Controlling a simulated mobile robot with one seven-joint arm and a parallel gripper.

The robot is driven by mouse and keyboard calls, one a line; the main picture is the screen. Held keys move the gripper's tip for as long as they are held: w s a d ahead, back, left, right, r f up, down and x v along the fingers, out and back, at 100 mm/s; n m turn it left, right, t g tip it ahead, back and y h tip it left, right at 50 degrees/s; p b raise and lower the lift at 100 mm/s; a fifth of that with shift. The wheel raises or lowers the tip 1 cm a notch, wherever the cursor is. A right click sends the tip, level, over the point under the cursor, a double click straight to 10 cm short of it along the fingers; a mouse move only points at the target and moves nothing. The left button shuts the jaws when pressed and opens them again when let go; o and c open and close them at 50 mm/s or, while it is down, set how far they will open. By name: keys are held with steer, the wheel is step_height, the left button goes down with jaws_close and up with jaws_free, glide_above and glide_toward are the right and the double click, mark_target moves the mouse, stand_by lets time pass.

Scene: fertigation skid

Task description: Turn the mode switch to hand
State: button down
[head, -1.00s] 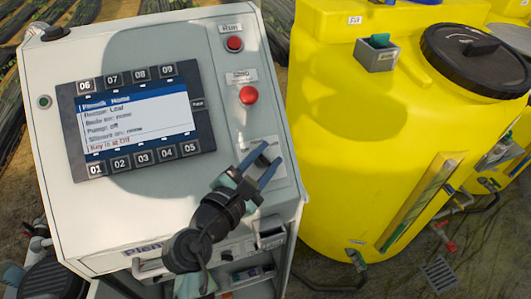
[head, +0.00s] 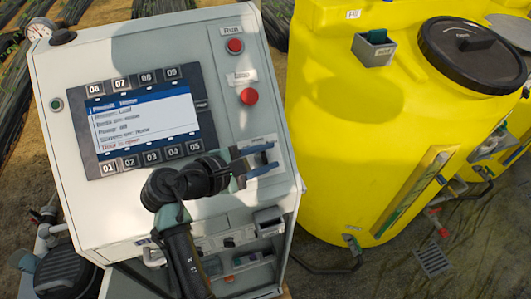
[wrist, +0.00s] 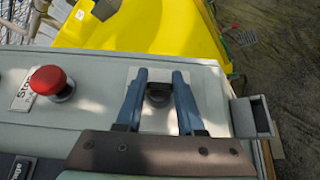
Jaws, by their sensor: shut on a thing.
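The mode switch (wrist: 158,96) is a dark knob on a pale plate on the sloping panel face. In the wrist view it lies between the two blue fingers of my gripper (wrist: 160,92), which is shut on it. In the head view my gripper (head: 265,160) reaches the same plate from the left, below the red buttons, and its fingers hide most of the knob. The switch's markings and pointer are too small or covered to read. The panel screen (head: 147,122) shows several lines of text, the last seeming to read "Door is open".
A small grey box (wrist: 252,117) sits at the panel's edge. A large yellow tank (head: 345,150) stands to the right of the cabinet (head: 85,215).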

steer(key=c, duration=0.5)
jaws_free()
steer(key=b+v, duration=0.3)
steer(key=v, duration=1)
steer(key=shift+s+b, duration=0.1)
steer(key=shift+b, duration=0.25)
steer(key=shift+f, duration=0.1)
